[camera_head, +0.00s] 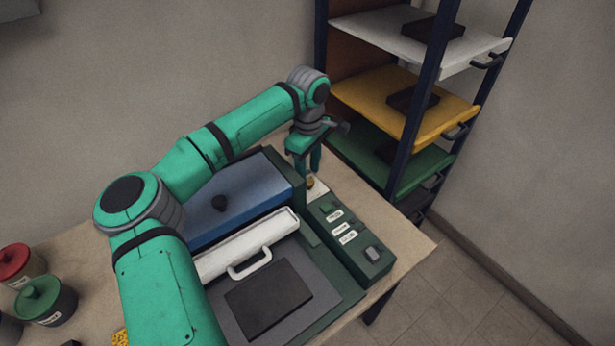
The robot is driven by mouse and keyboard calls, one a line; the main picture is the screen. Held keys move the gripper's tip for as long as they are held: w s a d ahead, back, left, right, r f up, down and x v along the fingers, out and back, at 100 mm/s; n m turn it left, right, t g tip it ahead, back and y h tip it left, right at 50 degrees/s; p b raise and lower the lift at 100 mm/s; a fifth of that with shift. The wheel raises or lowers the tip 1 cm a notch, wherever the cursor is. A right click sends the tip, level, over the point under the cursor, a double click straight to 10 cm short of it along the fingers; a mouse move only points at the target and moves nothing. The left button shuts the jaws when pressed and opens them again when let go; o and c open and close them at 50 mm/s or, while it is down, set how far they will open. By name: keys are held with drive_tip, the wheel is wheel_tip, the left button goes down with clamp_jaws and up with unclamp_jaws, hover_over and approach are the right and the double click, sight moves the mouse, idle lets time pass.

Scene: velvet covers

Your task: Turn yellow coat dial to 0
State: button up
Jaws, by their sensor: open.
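A small yellow dial (310,184) shows at the far end of the machine's dark green control panel (372,270), beside a pale plate. Its setting is too small to read. My gripper (308,172) points down just above the dial, with its fingers close around or over it. The fingers look apart; I cannot tell whether they touch the dial. The fingers partly hide the dial.
The machine has a blue cover (240,202) with a black knob, a white bar with a handle (250,262) and a dark slab (268,298). A shelf rack with white, yellow (372,101) and green trays stands behind right. Lidded pots (45,300) stand at left.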

sight(309, 182)
wheel_tip(309, 182, down, 2)
drive_tip(key=shift+f, duration=0.1)
drive_tip(key=shift+d+f, duration=0.2)
drive_tip(key=shift+f, duration=0.2)
drive_tip(key=shift+s, duration=0.1)
drive_tip(key=shift+a, duration=0.1)
drive_tip(key=c, duration=1)
drive_tip(key=shift+c, duration=0.2)
